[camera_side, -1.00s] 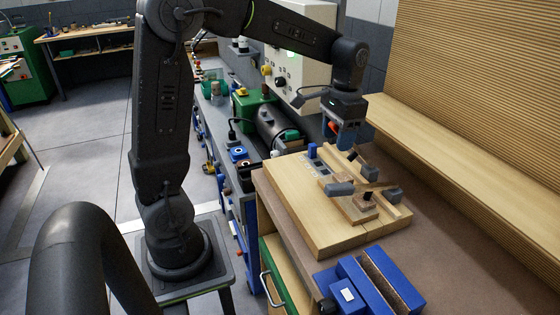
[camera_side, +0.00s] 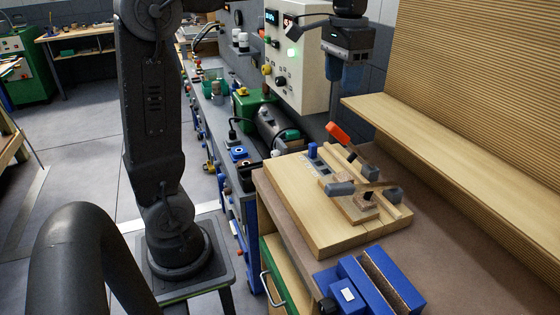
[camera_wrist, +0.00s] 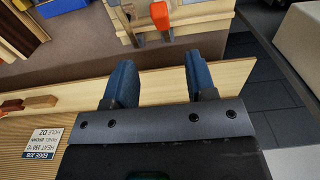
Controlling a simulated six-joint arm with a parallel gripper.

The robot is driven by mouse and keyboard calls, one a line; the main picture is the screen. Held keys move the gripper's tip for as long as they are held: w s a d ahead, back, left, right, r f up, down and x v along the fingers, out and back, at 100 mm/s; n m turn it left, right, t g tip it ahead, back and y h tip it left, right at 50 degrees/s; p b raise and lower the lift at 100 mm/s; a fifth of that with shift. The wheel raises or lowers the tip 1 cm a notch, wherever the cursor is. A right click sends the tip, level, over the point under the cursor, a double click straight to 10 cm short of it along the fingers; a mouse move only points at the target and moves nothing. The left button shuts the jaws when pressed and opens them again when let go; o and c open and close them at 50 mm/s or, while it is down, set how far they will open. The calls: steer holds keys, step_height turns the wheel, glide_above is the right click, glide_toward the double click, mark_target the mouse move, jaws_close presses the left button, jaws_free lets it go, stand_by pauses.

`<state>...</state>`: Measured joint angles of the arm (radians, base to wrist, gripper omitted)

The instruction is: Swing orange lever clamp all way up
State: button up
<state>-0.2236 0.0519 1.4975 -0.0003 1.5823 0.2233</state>
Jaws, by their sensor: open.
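The lever clamp's orange handle (camera_side: 338,132) sticks up at a slant from the back of the wooden board (camera_side: 290,192) in the side view. Its dark lever arm runs down to the right from the handle. The orange handle also shows at the top of the wrist view (camera_wrist: 160,15). My gripper (camera_side: 345,82) is high above the board and apart from the handle. Its two blue fingers also show in the wrist view (camera_wrist: 161,82), spread apart with nothing between them.
A dark-ended clamp bar (camera_side: 365,188) crosses a wood block on the board. A blue vise (camera_side: 365,285) is at the bench's front. A control box (camera_side: 297,60) stands behind, left of my gripper. A wooden ledge (camera_side: 450,150) runs along the right.

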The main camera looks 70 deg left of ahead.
steer(key=s+d+f+t, duration=0.2)
steer(key=s+d+f, duration=0.2)
steer(key=s, duration=0.4)
steer(key=s+d+f+t, duration=0.3)
steer(key=s+d+f, duration=0.1)
steer(key=s+f, duration=0.3)
steer(key=shift+s+d+t, duration=0.15)
steer(key=shift+s+t, duration=0.15)
steer(key=shift+s, duration=0.45)
step_height(320, 180, up, 11)
steer(key=g, duration=0.6)
glide_above(338, 135)
steer(key=a, duration=0.1)
steer(key=f, duration=1.3)
steer(key=shift+w+a+f, duration=0.1)
steer(key=shift+w+f, duration=0.15)
steer(key=shift+w, duration=0.1)
jaws_close()
